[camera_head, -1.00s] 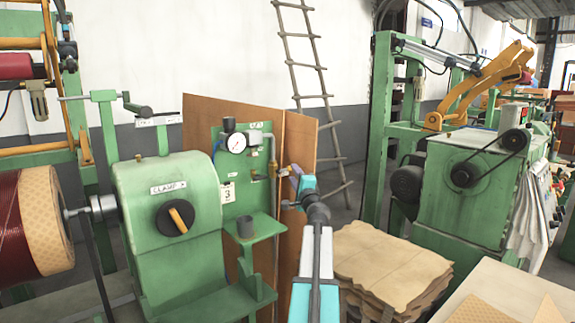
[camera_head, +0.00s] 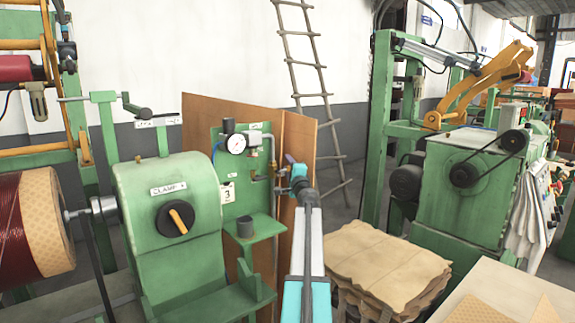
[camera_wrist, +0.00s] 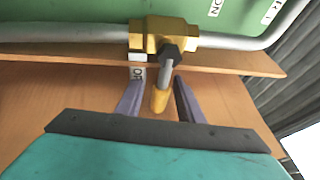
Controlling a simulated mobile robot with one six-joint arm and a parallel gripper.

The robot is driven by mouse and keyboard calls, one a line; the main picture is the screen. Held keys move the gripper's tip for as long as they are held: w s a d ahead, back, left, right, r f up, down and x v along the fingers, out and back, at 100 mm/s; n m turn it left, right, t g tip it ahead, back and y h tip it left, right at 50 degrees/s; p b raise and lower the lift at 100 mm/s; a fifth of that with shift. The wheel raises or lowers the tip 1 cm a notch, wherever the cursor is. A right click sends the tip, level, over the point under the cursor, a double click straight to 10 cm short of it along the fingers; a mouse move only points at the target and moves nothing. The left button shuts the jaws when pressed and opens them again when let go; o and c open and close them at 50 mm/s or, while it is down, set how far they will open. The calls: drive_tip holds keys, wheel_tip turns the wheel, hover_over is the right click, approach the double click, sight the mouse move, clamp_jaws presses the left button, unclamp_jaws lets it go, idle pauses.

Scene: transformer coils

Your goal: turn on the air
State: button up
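The air valve (camera_wrist: 163,42) has a brass body on a grey pipe, with a dark nut and a lever ending in a yellow grip (camera_wrist: 159,100). In the wrist view the lever points down the picture, beside a white label that seems to read OFF. Part of an ON label shows at the top. My gripper (camera_wrist: 160,80) is open, its two purple fingers on either side of the lever with gaps visible. In the head view my gripper (camera_head: 290,159) is at the right edge of the green air panel (camera_head: 224,166), and my arm largely hides the valve.
A pressure gauge (camera_head: 237,144) sits on the panel above a small green shelf (camera_head: 262,228). A brown board (camera_head: 300,140) stands behind. The green clamp machine (camera_head: 150,205) is to the left. Stacked brown sheets (camera_head: 385,258) lie to the right.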

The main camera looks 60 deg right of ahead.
drive_tip(key=shift+w+d+r, duration=0.1)
drive_tip(key=shift+w+d, duration=0.2)
drive_tip(key=shift+w, duration=0.1)
clamp_jaws()
drive_tip(key=shift+n+b, duration=0.3)
drive_tip(key=shift+b, duration=0.7)
drive_tip(key=n+t+b, duration=0.1)
drive_tip(key=b, duration=0.4)
drive_tip(key=r+n+b, duration=0.1)
drive_tip(key=b, duration=0.3)
drive_tip(key=shift+a+r+n+t+b, duration=0.15)
drive_tip(key=shift+r+n+t+b, duration=0.15)
drive_tip(key=shift+n+t+b, duration=0.1)
drive_tip(key=shift+r, duration=0.2)
